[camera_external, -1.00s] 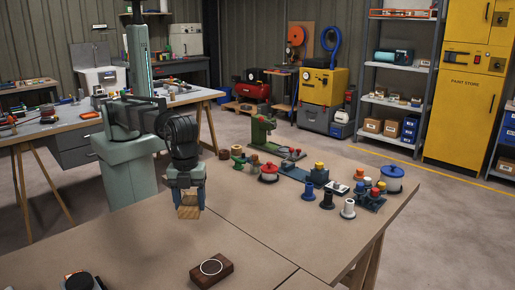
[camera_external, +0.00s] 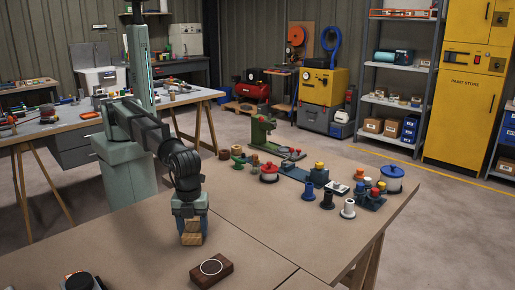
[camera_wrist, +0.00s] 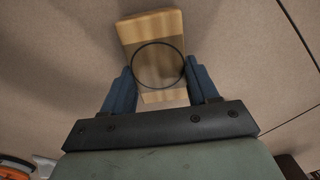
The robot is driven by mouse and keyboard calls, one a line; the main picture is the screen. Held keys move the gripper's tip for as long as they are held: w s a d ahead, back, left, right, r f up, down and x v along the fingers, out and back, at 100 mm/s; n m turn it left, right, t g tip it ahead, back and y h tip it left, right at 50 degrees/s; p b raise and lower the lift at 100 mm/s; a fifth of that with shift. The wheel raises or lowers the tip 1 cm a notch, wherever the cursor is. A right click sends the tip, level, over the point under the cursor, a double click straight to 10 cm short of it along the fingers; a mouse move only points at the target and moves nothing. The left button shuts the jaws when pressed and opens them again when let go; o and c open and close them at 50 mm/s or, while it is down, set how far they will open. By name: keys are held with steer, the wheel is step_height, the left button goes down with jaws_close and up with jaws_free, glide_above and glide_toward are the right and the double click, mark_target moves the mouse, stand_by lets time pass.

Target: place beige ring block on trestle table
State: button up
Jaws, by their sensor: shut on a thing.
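The beige ring block (camera_external: 192,239) is a light wooden block, held low over the trestle table (camera_external: 130,236). I cannot tell whether it touches the top. My gripper (camera_external: 190,222) points down and is shut on it, with blue fingers on either side. In the wrist view the block (camera_wrist: 152,28) lies between the fingertips (camera_wrist: 158,82) and shows a thin dark ring on its face. The gripper and arm hide part of the block in the external view.
A dark brown block with a pale ring (camera_external: 212,270) lies in front and to the right of my gripper. Several spools and fittings (camera_external: 325,198) stand at the back right. Bare tabletop surrounds the held block.

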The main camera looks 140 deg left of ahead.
mark_target(193, 229)
steer(key=shift+f, duration=0.15)
steer(key=o, duration=1.1)
step_height(193, 229, up, 12)
steer(key=shift+r, duration=0.2)
